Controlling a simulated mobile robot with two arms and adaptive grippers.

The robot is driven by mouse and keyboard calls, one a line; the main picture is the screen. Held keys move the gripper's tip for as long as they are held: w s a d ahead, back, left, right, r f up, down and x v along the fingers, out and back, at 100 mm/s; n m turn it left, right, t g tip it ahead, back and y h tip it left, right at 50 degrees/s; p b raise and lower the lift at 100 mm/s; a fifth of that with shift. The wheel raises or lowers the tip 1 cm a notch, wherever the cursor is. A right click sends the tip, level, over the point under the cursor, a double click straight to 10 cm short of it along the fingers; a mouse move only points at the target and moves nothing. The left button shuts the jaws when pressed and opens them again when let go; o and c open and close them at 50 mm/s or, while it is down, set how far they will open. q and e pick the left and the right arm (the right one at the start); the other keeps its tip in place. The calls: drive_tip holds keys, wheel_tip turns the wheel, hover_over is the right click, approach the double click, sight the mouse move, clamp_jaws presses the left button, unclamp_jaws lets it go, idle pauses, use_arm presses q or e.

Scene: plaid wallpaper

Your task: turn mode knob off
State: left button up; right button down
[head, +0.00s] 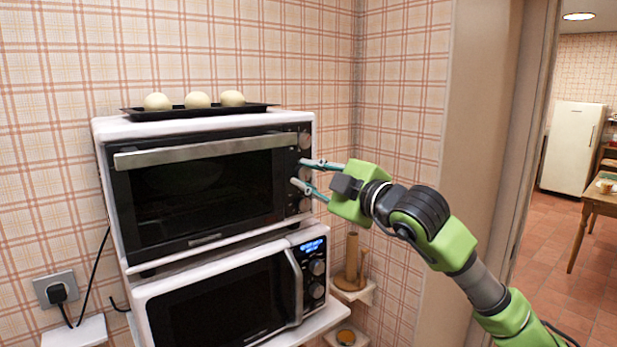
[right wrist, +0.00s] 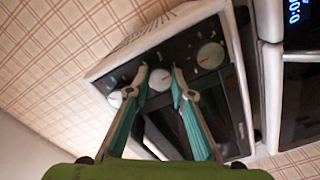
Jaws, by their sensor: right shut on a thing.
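A white and black toaster oven (head: 112,200) stands on top of a microwave, its door shut. Its right-hand panel carries three round knobs in a column: a top knob (head: 305,140), a middle knob (right wrist: 160,80) and a bottom knob (head: 305,205). My right gripper (head: 297,172) reaches in from the right, its two fingers shut on the middle knob, one on each side. In the right wrist view the fingertips (right wrist: 160,70) flank this knob, and its pale face shows between them. No label says which knob is the mode knob. My left gripper is not in view.
A black tray (head: 180,112) with three pale buns lies on the oven. The microwave (head: 140,290) below has a lit display and its own knobs (head: 317,267). A small corner shelf (head: 352,293) with wooden items is at its right. A doorway opens at far right.

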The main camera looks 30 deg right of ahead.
drive_tip(key=shift+f+n+b, duration=0.25)
drive_tip(key=shift+n+b, duration=0.85)
drive_tip(key=shift+b, duration=0.45)
drive_tip(key=n+b, duration=0.2)
drive_tip(key=shift+n, duration=0.3)
drive_tip(key=n+b, duration=0.2)
drive_tip(key=n, duration=0.3)
drive_tip(key=shift+b, duration=0.4)
drive_tip(key=n+b, duration=0.1)
drive_tip(key=n, duration=0.4)
drive_tip(key=shift+n+b, duration=0.4)
drive_tip(key=n+b, duration=0.1)
drive_tip(key=n, duration=0.3)
drive_tip(key=shift+n, duration=0.3)
drive_tip(key=n, duration=0.5)
drive_tip(key=shift+n, duration=0.3)
drive_tip(key=n, duration=0.5)
drive_tip(key=shift+n, duration=2.4)
